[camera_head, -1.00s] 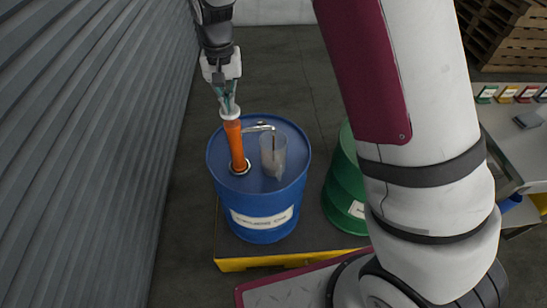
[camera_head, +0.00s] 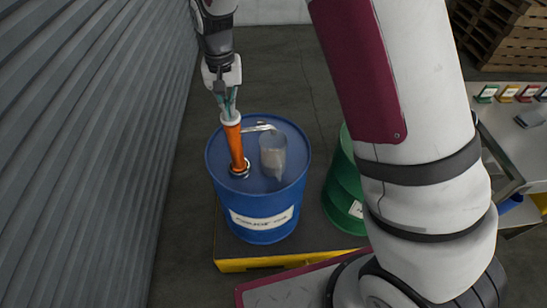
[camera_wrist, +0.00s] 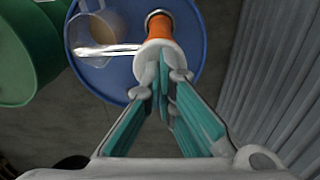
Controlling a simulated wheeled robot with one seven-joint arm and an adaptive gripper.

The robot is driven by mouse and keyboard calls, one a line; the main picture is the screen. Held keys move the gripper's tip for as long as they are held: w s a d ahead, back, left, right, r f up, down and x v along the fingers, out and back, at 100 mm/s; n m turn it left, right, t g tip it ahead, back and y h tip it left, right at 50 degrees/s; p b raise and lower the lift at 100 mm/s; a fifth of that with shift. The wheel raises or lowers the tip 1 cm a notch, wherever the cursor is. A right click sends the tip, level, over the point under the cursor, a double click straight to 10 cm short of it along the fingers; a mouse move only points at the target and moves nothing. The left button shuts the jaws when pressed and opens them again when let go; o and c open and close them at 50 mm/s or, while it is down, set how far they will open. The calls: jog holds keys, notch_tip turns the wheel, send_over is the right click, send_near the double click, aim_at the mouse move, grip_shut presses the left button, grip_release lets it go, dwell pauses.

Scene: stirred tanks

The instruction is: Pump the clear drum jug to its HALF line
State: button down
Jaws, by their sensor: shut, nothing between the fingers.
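A clear jug (camera_head: 273,157) stands on top of the blue drum (camera_head: 262,221), right of the orange hand pump (camera_head: 236,147). The pump's metal spout (camera_head: 258,127) reaches over to the jug. In the wrist view the jug (camera_wrist: 108,26) shows tan liquid inside; its level against any HALF line cannot be read. The pump has a white cap (camera_head: 231,118) on top. My gripper (camera_head: 228,108) is shut and empty, pointing down, with its fingertips (camera_wrist: 163,72) at the cap. Whether they touch it is hard to tell.
A green drum (camera_head: 344,190) stands to the right, partly hidden by my arm. A grey corrugated wall (camera_head: 90,150) runs along the left. The drums stand on a dark platform with a yellow edge (camera_head: 285,260). Wooden pallets (camera_head: 510,35) are at the far right.

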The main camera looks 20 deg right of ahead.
notch_tip(320, 180, up, 8)
jog(key=p, duration=0.2)
jog(key=shift+f, duration=0.25)
jog(key=shift+f, duration=0.7)
dwell(0.6)
jog(key=shift+f, duration=0.35)
jog(key=shift+f, duration=0.15)
jog(key=shift+r, duration=1.2)
jog(key=shift+r+p, duration=0.65)
jog(key=shift+r, duration=1.9)
